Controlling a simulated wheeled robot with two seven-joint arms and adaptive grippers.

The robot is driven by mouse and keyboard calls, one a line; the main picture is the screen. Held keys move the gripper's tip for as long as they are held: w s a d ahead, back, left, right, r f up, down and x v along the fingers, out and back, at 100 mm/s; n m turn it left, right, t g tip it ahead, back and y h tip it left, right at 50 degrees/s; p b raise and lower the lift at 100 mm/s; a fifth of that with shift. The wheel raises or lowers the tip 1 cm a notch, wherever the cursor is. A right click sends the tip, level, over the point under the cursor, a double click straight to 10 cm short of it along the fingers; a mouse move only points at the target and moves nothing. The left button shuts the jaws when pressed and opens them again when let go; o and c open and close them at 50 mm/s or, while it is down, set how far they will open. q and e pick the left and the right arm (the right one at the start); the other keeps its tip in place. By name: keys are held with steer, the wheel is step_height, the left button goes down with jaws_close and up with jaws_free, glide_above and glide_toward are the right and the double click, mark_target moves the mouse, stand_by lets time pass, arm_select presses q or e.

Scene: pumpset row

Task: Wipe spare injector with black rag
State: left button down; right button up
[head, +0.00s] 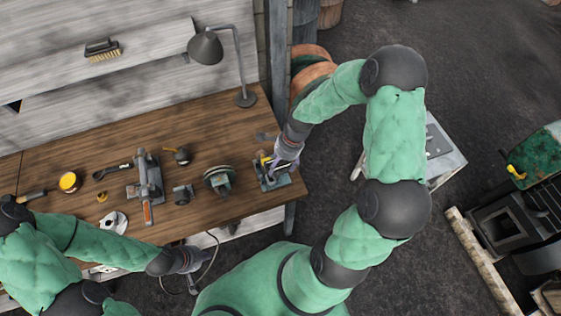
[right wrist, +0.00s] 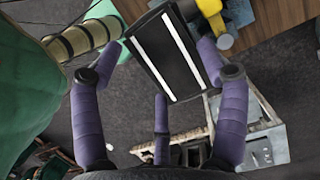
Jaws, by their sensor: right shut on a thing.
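My right gripper (head: 284,158) is low over the right end of the workbench, beside a small grey tray (head: 273,185). In the right wrist view its purple fingers (right wrist: 160,62) are closed around a flat black slab with two white stripes (right wrist: 160,48). I cannot tell whether this slab is the black rag. A yellow part (right wrist: 213,12) lies beside the slab, close to a finger; I cannot tell whether it is the spare injector. My left gripper (head: 190,259) hangs in front of the bench edge, apart from the objects; its fingers are too small to read.
A grey-topped stand (head: 442,148) is on the floor at right. The bench's back middle is clear.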

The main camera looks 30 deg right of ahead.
step_height(320, 180, down, 5)
steer(key=b, duration=0.2)
steer(key=shift+r+b, duration=0.2)
steer(key=shift+b, duration=0.2)
steer(key=shift+a+f, duration=0.1)
steer(key=shift+f, duration=0.15)
steer(key=a, duration=0.2)
steer(key=w+a, duration=0.1)
steer(key=a, duration=0.1)
steer(key=shift+r, duration=0.15)
steer(key=shift+w+a, duration=0.15)
steer(key=shift+a, duration=0.5)
steer(key=shift+w+a, duration=0.15)
steer(key=shift+a, duration=0.45)
steer(key=shift+d, duration=0.1)
steer(key=shift+s+d, duration=0.2)
steer(key=shift+d, duration=0.65)
steer(key=shift+s+d, duration=0.2)
steer(key=shift+d, duration=0.6)
steer(key=shift+f+b, duration=0.3)
steer(key=shift+f, duration=0.1)
steer(key=shift+c, duration=0.2)
steer(key=shift+s, duration=0.1)
